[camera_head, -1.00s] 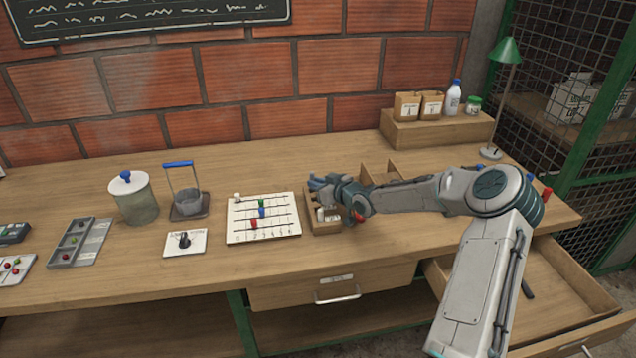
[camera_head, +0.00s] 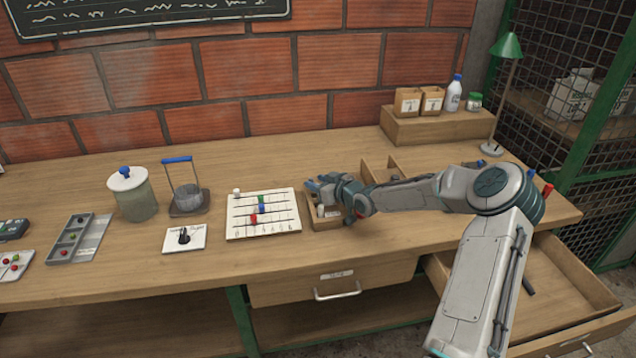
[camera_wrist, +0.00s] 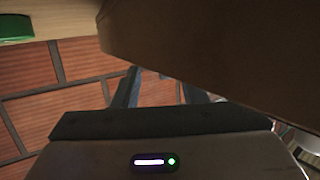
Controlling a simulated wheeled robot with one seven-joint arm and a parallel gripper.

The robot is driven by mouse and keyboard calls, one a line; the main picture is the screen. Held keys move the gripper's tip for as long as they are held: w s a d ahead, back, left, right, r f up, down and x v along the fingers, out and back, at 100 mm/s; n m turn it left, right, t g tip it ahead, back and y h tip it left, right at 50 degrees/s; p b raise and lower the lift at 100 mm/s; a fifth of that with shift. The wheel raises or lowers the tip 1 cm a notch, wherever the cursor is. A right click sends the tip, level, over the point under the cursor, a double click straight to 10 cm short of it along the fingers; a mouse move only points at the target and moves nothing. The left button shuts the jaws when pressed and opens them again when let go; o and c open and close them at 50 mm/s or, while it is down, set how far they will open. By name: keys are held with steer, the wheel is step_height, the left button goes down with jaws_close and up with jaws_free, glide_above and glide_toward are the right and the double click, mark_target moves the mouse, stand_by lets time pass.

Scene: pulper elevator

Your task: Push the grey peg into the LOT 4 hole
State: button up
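A white pegboard (camera_head: 240,234) with printed marks lies on the bench left of my gripper. A pale peg (camera_head: 236,191) is at its top left; a green peg (camera_head: 261,199), a blue peg (camera_head: 261,209) and a red peg (camera_head: 253,218) sit on its lines. I cannot pick out a grey peg or read a LOT 4 label. My gripper (camera_head: 320,185) is just right of the board, over a small wooden box (camera_head: 327,224) with pale items inside.
A wooden divided tray (camera_head: 375,166) is behind my arm. An open drawer (camera_head: 590,290) is at the right. The bench front is clear.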

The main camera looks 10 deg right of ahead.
steer(key=v, duration=1.3)
steer(key=shift+s+d, duration=0.15)
steer(key=shift+s, duration=0.05)
stand_by(0.3)
